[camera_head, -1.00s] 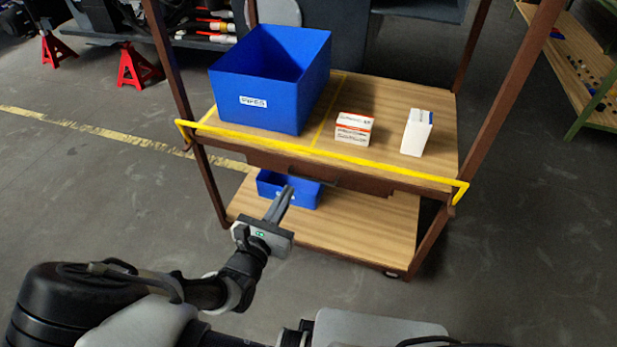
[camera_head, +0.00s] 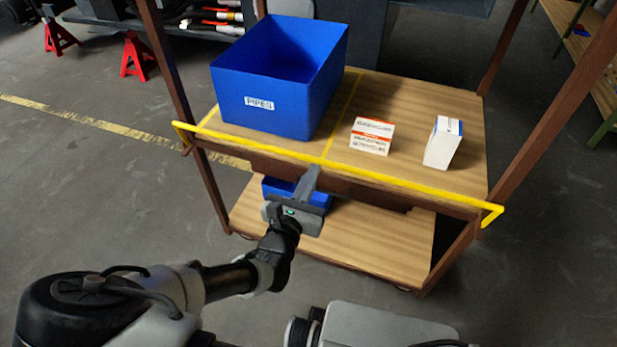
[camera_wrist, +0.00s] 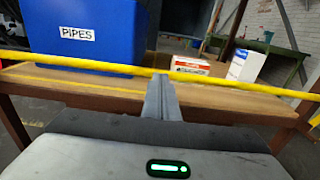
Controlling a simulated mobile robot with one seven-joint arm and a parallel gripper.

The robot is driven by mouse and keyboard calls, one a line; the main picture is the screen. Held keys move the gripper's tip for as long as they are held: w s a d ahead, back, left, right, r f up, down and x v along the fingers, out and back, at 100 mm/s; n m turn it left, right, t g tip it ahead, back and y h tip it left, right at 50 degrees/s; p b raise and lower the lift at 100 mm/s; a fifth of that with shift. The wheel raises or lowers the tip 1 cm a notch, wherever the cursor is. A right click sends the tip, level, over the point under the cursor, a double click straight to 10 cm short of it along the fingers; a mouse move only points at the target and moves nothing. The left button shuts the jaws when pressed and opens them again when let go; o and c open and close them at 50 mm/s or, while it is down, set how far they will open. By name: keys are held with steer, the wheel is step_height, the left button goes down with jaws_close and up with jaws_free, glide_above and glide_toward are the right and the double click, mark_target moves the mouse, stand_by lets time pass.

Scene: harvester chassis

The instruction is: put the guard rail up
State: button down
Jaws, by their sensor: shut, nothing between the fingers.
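The guard rail (camera_head: 345,175) is a thin yellow bar along the front edge of the cart's upper shelf (camera_head: 415,125). Its bent ends meet the brown posts at left and right. In the wrist view the rail (camera_wrist: 235,83) crosses the whole picture. My gripper (camera_head: 312,172) is shut and empty, just in front of the shelf's front edge near the rail's middle. In the wrist view the shut fingers (camera_wrist: 160,85) reach up to the rail's line. I cannot tell whether they touch it.
A blue bin marked PIPES (camera_head: 262,110), an orange-white box (camera_head: 371,138) and a white box (camera_head: 442,143) stand on the upper shelf. A smaller blue bin (camera_head: 318,198) sits on the lower shelf (camera_head: 370,240), partly hidden by my gripper. Red stands (camera_head: 138,57) are at back left.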

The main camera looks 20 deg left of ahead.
mark_target(319, 161)
steer(key=shift+w, duration=0.3)
steer(key=w+r+g+p, duration=0.1)
steer(key=w+g+p, duration=0.1)
steer(key=p, duration=0.5)
steer(key=shift+d+r, duration=0.1)
steer(key=shift+s+p, duration=0.1)
steer(key=shift+p, duration=0.2)
